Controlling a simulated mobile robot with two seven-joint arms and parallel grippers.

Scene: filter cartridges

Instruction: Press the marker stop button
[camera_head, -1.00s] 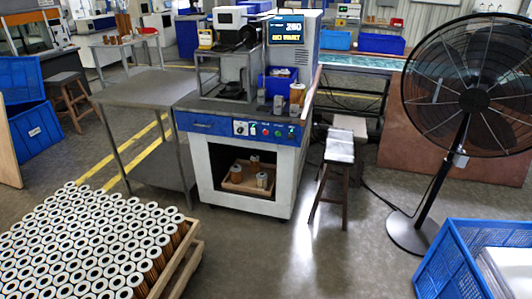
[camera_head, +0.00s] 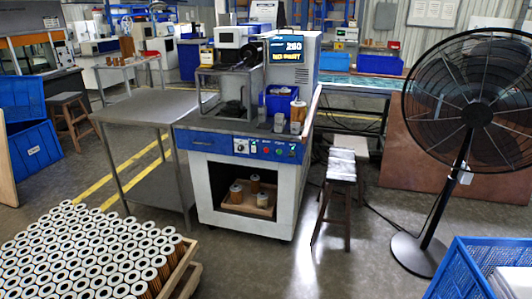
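The marking machine (camera_head: 208,180) stands in the middle of the head view, with a blue control strip (camera_head: 208,143) across its front. The strip carries a white switch plate (camera_head: 241,145), a green button (camera_head: 265,149), a red button (camera_head: 277,152) and a dark knob at the right. Labels on them are too small to read, so I cannot tell which is the marker stop button. A display (camera_head: 286,50) on top is lit with text. Neither of my grippers shows.
Filter cartridges (camera_head: 90,255) fill a wooden pallet at lower left. A metal table (camera_head: 150,108) adjoins the machine's left side. A stool (camera_head: 342,170), a large fan (camera_head: 475,115) and a blue crate (camera_head: 455,275) stand right. Floor (camera_head: 320,265) before the machine is clear.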

